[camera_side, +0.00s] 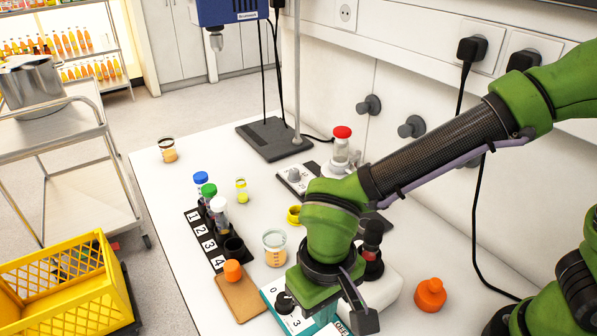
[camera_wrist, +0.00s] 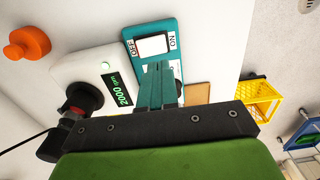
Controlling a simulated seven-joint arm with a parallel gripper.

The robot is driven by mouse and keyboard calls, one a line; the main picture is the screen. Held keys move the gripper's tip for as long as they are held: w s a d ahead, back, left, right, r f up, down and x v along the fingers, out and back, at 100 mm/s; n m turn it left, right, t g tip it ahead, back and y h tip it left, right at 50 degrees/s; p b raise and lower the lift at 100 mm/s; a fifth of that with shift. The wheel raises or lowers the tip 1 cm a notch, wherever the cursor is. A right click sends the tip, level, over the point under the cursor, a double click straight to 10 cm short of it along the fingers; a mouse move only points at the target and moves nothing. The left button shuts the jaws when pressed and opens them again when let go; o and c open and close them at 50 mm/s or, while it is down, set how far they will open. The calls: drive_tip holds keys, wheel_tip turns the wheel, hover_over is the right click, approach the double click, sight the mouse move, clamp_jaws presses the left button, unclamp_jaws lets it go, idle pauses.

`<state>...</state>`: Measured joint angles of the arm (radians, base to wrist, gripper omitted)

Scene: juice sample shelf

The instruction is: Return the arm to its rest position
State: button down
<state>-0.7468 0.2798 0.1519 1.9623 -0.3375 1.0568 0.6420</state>
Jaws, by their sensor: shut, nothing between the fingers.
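My arm reaches in from the right in the side view, and its green wrist hangs over the front of the table. In the wrist view the fingers of my gripper (camera_wrist: 160,84) are together with nothing between them. They point at a teal device (camera_wrist: 138,34) with an ON/OFF switch; how high they are above it I cannot tell. The same teal device (camera_side: 270,291), with a dial, shows partly behind my wrist in the side view.
A white device (camera_wrist: 88,65) with a "2000 rpm" display stands beside the teal one. An orange stopper (camera_side: 430,295), a beaker (camera_side: 275,248), a numbered rack (camera_side: 206,240) with several capped tubes and a brown board (camera_side: 238,298) stand close by. A yellow crate (camera_side: 58,285) is left of the table.

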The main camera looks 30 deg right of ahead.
drive_tip(key=w+d+r, duration=0.1)
drive_tip(key=d+r, duration=0.1)
drive_tip(key=d, duration=0.1)
drive_tip(key=w+d+r+m+t+y, duration=0.1)
drive_tip(key=d+r, duration=0.2)
drive_tip(key=d, duration=0.1)
drive_tip(key=w+d+r+t, duration=0.1)
drive_tip(key=d+r, duration=0.2)
drive_tip(key=d, duration=0.1)
drive_tip(key=shift+w+m+y, duration=0.35)
drive_tip(key=shift+m+y, duration=0.05)
drive_tip(key=s+d+r+m+t, duration=0.1)
drive_tip(key=s+d+r+t, duration=0.1)
drive_tip(key=d, duration=0.5)
drive_tip(key=s+d+r+m+t, duration=0.1)
drive_tip(key=s+d+r+t, duration=0.1)
drive_tip(key=d, duration=0.5)
drive_tip(key=shift+d+r+t, duration=0.25)
drive_tip(key=shift+r+t, duration=0.35)
drive_tip(key=shift+r, duration=0.35)
